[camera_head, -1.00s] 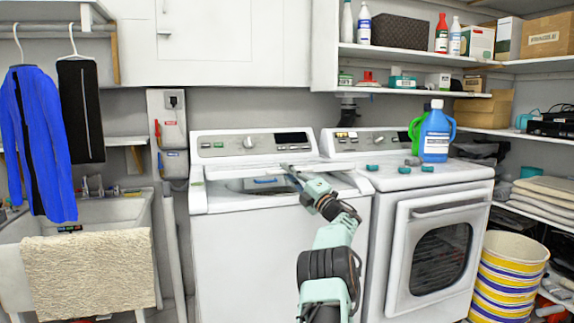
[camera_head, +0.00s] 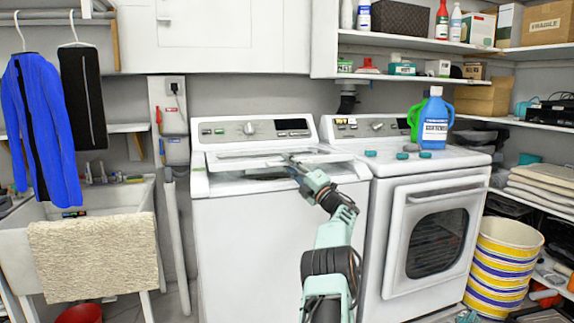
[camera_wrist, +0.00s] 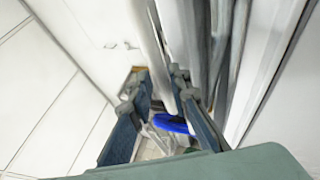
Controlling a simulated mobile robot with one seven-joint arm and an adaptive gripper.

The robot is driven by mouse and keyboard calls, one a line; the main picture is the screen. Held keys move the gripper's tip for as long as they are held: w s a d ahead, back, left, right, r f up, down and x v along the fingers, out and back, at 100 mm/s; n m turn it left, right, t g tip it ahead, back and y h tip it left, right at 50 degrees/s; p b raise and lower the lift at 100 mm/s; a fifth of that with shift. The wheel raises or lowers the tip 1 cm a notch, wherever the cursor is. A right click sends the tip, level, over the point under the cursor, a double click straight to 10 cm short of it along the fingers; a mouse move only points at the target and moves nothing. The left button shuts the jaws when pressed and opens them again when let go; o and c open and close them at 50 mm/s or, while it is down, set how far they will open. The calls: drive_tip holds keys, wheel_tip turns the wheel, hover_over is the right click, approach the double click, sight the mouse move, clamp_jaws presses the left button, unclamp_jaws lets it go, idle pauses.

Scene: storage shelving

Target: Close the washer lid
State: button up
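The white washer (camera_head: 275,235) stands left of the dryer. Its lid (camera_head: 235,161) is tilted low over the top, and a dark strip of the tub opening shows under its front edge. My gripper (camera_head: 288,158) is at the right part of the lid; whether it touches the lid is hard to tell. In the wrist view my gripper's two fingers (camera_wrist: 153,86) stand apart with a gap between them and nothing held. Pale, blurred surfaces lie close on the right of that view.
The dryer (camera_head: 432,235) stands right of the washer, with a blue detergent jug (camera_head: 435,122) and several small teal items on top. A sink with a beige towel (camera_head: 93,253) is at the left. Shelves (camera_head: 440,48) hang above the dryer.

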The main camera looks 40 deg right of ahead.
drive_tip(key=shift+o, duration=1.1)
drive_tip(key=v, duration=1.2)
drive_tip(key=shift+r, duration=0.1)
